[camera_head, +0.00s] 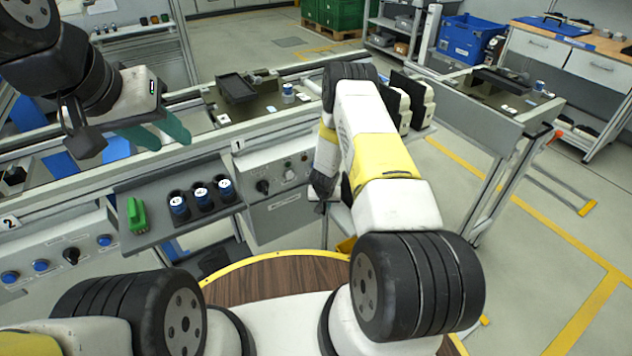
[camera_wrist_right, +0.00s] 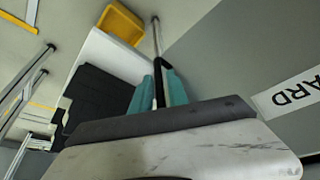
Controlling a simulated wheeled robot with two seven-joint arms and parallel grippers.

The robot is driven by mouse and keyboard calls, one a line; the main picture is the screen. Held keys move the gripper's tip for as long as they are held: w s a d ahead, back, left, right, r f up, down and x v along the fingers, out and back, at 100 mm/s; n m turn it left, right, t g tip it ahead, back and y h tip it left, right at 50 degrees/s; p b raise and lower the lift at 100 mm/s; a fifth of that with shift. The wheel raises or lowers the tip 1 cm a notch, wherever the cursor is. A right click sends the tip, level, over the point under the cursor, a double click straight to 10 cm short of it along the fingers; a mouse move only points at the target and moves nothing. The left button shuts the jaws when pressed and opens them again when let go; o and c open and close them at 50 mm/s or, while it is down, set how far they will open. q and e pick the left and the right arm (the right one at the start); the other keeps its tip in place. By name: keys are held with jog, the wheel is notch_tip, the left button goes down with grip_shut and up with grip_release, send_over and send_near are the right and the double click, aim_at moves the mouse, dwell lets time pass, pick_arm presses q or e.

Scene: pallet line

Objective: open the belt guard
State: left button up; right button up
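The belt guard (camera_head: 285,211) is a grey panel with a white label on the front of the line, below a small control box. In the right wrist view the grey panel (camera_wrist_right: 235,55) fills the right side, and its label partly shows, reading "ARD". A thin upright bar (camera_wrist_right: 155,38) stands along the panel's edge. My right gripper (camera_wrist_right: 158,80) has its teal fingers close on both sides of this bar and looks shut on it. In the head view my right arm hides its fingers. My left gripper (camera_head: 158,132) is open and empty above the line, at the upper left.
A control box (camera_head: 278,175) with knobs sits above the guard. A grey shelf (camera_head: 160,229) left of it holds a green object (camera_head: 137,215) and several dark cups with blue-and-white tops. A yellow bin (camera_wrist_right: 120,22) shows near the bar.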

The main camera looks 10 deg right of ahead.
grip_shut()
dwell(1.4)
